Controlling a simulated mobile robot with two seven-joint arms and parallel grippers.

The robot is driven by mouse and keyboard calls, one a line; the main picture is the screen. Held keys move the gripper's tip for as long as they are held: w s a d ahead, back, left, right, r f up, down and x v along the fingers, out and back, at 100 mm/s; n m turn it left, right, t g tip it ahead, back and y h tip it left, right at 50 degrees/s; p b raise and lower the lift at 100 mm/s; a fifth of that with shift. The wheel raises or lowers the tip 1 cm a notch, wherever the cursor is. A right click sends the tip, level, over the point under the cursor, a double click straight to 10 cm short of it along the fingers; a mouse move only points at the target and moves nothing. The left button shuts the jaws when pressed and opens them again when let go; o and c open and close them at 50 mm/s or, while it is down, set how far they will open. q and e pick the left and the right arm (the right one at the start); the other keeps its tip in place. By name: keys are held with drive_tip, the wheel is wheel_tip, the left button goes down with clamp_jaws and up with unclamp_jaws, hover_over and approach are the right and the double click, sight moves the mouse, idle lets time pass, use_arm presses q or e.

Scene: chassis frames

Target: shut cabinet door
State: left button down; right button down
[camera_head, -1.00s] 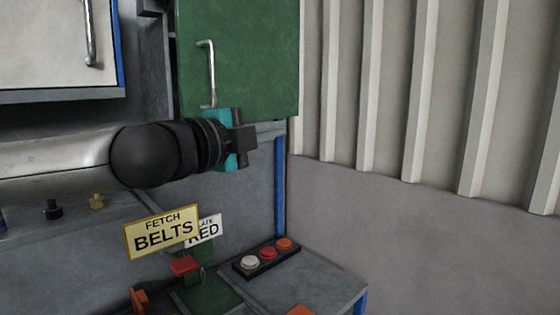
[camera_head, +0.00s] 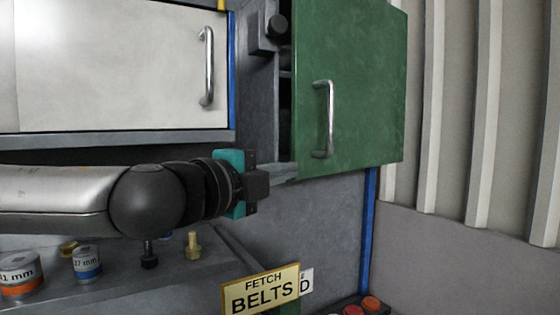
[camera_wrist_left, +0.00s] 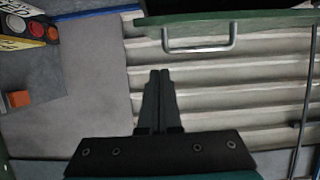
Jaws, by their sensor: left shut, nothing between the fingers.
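The green cabinet door (camera_head: 350,85) stands partly open, with a dark gap along its left edge. Its metal handle (camera_head: 325,120) is upright near that edge. In the left wrist view the door (camera_wrist_left: 230,18) crosses the top, with its handle (camera_wrist_left: 199,46) below it. My left gripper (camera_head: 260,180) is shut and empty, below and left of the handle and apart from it. Its closed fingers (camera_wrist_left: 160,76) point toward the handle in the wrist view, with space between. My right gripper is not in view.
A white cabinet door (camera_head: 115,70) with a metal handle is shut at upper left. Below are labelled cans (camera_head: 87,263), a brass bolt (camera_head: 193,245) and a yellow sign (camera_head: 260,290). A corrugated wall (camera_head: 460,110) stands at right.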

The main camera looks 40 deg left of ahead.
sight(305, 161)
use_arm(q)
drive_tip(key=w+p, duration=0.1)
drive_tip(key=w, duration=0.2)
drive_tip(key=w+a+p, duration=0.1)
drive_tip(key=w, duration=0.3)
drive_tip(key=w+a+p, duration=0.1)
drive_tip(key=w, duration=0.2)
drive_tip(key=shift+w+r, duration=0.2)
drive_tip(key=shift+w, duration=0.1)
drive_tip(key=shift+a+p, duration=0.35)
drive_tip(key=shift+w+a+f, duration=0.1)
idle(0.4)
